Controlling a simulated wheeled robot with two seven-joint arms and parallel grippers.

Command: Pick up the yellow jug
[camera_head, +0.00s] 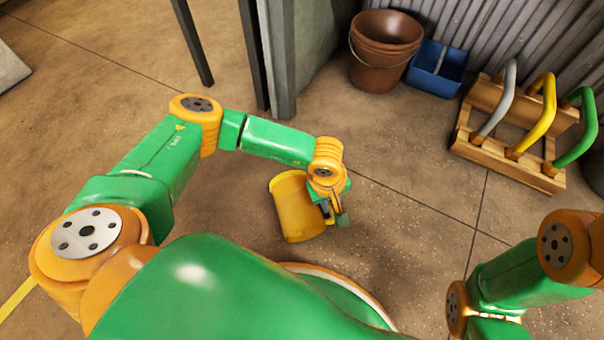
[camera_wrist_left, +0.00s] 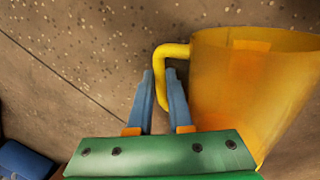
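The yellow jug (camera_head: 298,207) is beside my left gripper (camera_head: 331,207), on its left in the head view. In the left wrist view the jug (camera_wrist_left: 245,85) fills the right side, with its curved handle (camera_wrist_left: 171,50) pointing left. The fingers of my left gripper (camera_wrist_left: 161,78) are on either side of the handle and look closed on it. The far finger partly hides the handle's lower part. I cannot tell whether the jug's base touches the floor. My right gripper is out of view; only part of that arm shows at lower right.
Brown buckets (camera_head: 380,62) and a blue bin (camera_head: 437,70) stand by the corrugated wall. A wooden rack (camera_head: 525,173) with grey, yellow and green curved handles is at right. A grey post (camera_head: 277,62) stands behind my left arm. The floor around the jug is clear.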

